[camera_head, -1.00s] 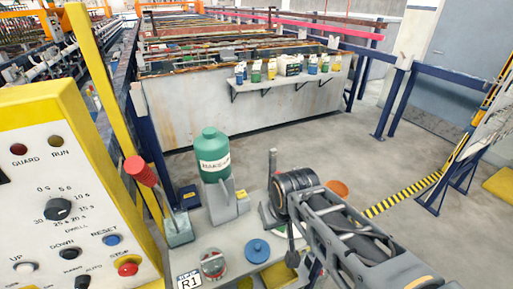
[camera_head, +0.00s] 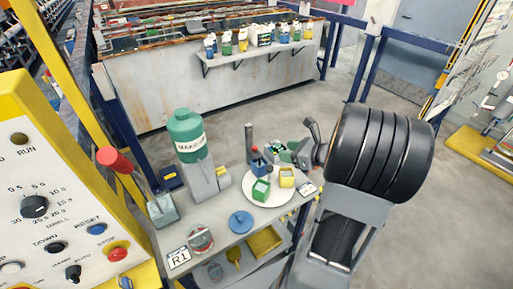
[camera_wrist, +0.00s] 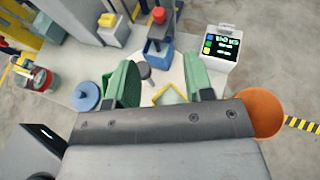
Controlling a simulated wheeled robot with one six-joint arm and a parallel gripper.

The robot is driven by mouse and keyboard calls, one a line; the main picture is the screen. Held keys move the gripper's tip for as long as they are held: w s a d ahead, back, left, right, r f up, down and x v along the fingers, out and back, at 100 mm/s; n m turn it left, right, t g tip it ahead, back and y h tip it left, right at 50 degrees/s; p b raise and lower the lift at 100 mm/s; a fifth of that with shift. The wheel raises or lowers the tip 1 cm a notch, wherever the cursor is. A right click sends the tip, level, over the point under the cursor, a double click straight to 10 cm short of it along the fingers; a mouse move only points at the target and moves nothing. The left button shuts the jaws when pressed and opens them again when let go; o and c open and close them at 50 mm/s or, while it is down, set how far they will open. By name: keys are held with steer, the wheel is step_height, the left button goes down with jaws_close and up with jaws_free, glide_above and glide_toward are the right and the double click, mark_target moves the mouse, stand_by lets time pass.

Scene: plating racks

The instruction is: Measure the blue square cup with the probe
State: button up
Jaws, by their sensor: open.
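The blue square cup (camera_head: 258,166) stands at the back of a round white plate (camera_head: 272,199) on the bench, close to a dark upright stand (camera_head: 249,136). In the wrist view the blue cup (camera_wrist: 157,50) is at the top middle, with a red-topped part above it. I cannot clearly make out the probe. My gripper (camera_wrist: 160,82) is open, with green fingers apart and nothing seen held between them. It is nearer the wrist camera than the blue cup and clear of it. A meter with a lit display (camera_wrist: 221,46) is right of the cup.
A green square cup (camera_head: 261,190) and a yellow square cup (camera_head: 286,177) share the plate. A blue disc (camera_head: 241,222), a green bottle (camera_head: 187,135) and a red-knobbed lever (camera_head: 118,163) are to the left.

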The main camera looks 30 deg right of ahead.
mark_target(255, 156)
steer(key=p+x, duration=0.1)
steer(key=x, duration=1.2)
steer(key=shift+w+a+f, duration=0.15)
steer(key=shift+w+a, duration=0.05)
steer(key=shift+w, duration=0.1)
